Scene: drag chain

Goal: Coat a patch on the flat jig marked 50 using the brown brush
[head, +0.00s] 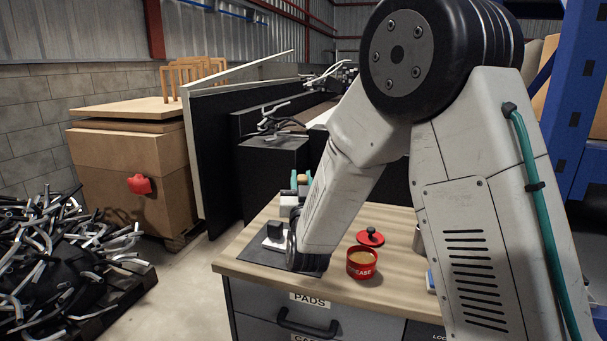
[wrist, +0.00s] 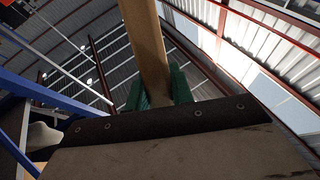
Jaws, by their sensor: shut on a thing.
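In the head view my forearm hides most of my gripper; a bit of green and brown shows above a dark mat (head: 258,252) on the bench. A black block and a pale plate (head: 273,244) are on that mat, close to my wrist. No mark 50 is readable.
A red grease tin (head: 361,270) stands open on the wooden bench (head: 375,295), with a red lid (head: 370,238) behind it. A brown cabinet (head: 130,170) and a heap of bent tubes (head: 60,260) stand to the left. Dark panels (head: 270,170) rise behind the bench.

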